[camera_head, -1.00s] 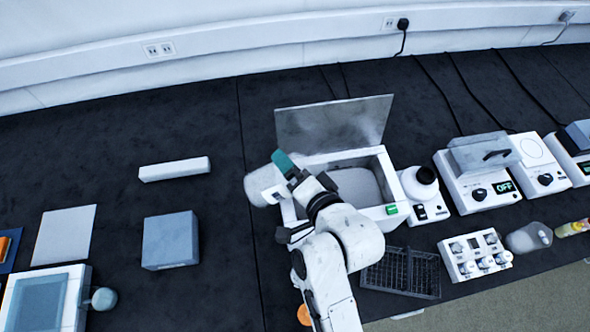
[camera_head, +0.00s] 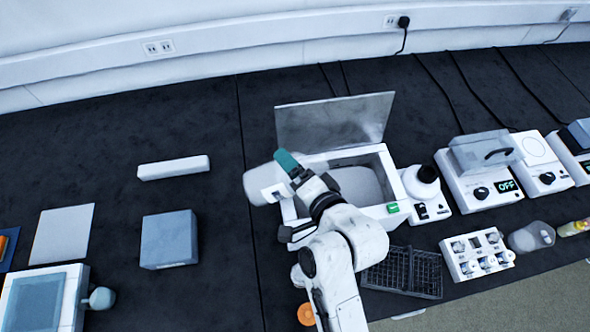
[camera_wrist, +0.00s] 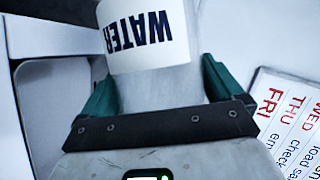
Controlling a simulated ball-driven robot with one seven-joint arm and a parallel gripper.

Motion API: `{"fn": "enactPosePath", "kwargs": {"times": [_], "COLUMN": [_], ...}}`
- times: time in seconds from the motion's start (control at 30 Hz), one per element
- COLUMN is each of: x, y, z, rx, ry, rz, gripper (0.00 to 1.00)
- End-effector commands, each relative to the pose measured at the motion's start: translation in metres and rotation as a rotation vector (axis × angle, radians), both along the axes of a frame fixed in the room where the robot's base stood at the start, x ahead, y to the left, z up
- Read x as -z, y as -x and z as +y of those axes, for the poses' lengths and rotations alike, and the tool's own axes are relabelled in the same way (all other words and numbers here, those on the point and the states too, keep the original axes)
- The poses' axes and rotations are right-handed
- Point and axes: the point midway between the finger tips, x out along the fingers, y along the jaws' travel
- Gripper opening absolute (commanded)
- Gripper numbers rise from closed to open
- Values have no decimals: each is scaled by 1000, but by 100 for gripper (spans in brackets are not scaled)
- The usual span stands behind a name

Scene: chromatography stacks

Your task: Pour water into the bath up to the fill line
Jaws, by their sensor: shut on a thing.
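The water bottle (camera_head: 262,183) is a pale translucent container with a white label, tilted well over at the left rim of the bath. In the wrist view its label (camera_wrist: 148,35) reads WATER. My gripper (camera_head: 287,170), with teal fingers, is shut on it; both fingers press its sides in the wrist view (camera_wrist: 160,90). The bath (camera_head: 385,165) is a white box with a grey basin (camera_head: 358,184) and its lid (camera_head: 335,122) stands open behind. The bottle's mouth, the water level and the fill line cannot be made out.
A white device with a dark round top (camera_head: 427,182) stands close to the bath's right side. A black rack (camera_head: 402,272) lies in front. A blue-grey box (camera_head: 169,239) and a white bar (camera_head: 174,168) lie left, with clear dark bench between.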

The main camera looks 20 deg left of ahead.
Motion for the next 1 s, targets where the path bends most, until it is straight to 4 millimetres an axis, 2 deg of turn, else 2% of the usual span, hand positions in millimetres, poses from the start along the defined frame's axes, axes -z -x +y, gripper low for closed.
{"fn": "enactPosePath", "kwargs": {"times": [1.0], "x": [9], "y": [-2], "z": [-1], "rx": [2], "ry": [-125], "rz": [77], "gripper": [29]}}
